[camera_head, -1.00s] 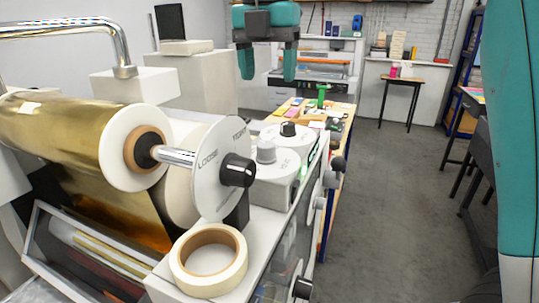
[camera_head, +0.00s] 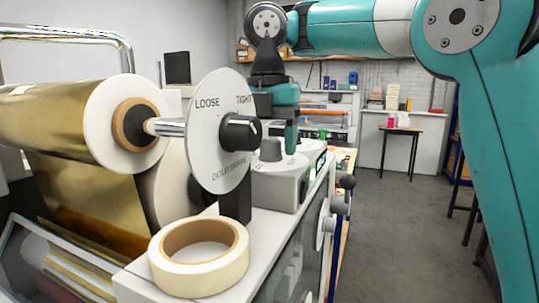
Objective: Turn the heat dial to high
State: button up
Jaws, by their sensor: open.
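A grey knob (camera_head: 271,149) stands on a pale machine box (camera_head: 280,185) beyond the large tension disc. Its printed markings are too small to read, so I cannot confirm that it is the heat dial. My gripper (camera_head: 279,128) points down just above and behind this knob, at the end of my teal arm. It is open, with one teal finger clearly visible right of the knob; the other is partly hidden by the disc. I see no contact with the knob. The black-knobbed dial farther back is hidden by my gripper.
The upright white disc marked LOOSE and TIGHT, with a black knob (camera_head: 240,133), stands in front. A tape roll (camera_head: 199,255) lies on the machine's front edge. A gold foil roll (camera_head: 60,110) fills the left. Open floor (camera_head: 395,235) lies to the right.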

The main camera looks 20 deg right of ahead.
jog(key=c, duration=0.9)
jog(key=shift+c, duration=0.2)
jog(key=shift+m, duration=0.4)
jog(key=m, duration=0.4)
jog(key=shift+m, duration=0.4)
jog(key=m, duration=0.6)
jog(key=shift+m, duration=0.3)
jog(key=o, duration=0.9)
